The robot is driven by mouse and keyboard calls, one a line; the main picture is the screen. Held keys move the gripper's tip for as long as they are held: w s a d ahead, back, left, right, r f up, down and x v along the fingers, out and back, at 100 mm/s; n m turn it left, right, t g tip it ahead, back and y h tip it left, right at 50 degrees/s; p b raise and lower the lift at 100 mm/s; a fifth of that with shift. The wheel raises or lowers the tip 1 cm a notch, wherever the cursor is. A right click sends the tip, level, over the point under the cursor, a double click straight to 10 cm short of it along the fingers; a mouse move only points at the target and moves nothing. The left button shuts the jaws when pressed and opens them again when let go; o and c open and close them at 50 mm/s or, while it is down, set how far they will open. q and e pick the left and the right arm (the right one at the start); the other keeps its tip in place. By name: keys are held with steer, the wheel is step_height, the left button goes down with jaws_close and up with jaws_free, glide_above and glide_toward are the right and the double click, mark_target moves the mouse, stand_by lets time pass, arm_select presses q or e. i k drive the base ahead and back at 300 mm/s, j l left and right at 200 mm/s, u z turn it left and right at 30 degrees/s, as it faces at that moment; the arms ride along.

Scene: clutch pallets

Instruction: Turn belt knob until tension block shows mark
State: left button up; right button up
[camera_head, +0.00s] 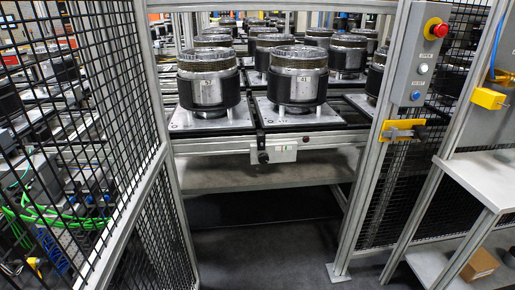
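A dark round knob (263,157) sits at the left end of a light grey block (283,153) on the front rail of the conveyor. The block, likely the tension block, carries a small label with green and red on its face; the marking is too small to read. Neither of my grippers is in view.
Metal clutch drums stand on pallets (208,122) on the conveyor behind the front rail (215,147). Mesh fence panels (120,130) flank the opening. A post at right holds a red emergency button (440,30) and a yellow latch (402,130). The floor (265,250) in the opening is clear.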

mark_target(263, 159)
steer(key=i+l+u, duration=0.15)
steer(key=i+l, duration=0.2)
steer(key=i+l+u, duration=0.15)
steer(key=i+l, duration=0.25)
steer(key=i+l+u, duration=0.15)
steer(key=i+l, duration=0.2)
steer(key=i+l+u, duration=0.2)
steer(key=l, duration=0.4)
steer(key=i, duration=0.1)
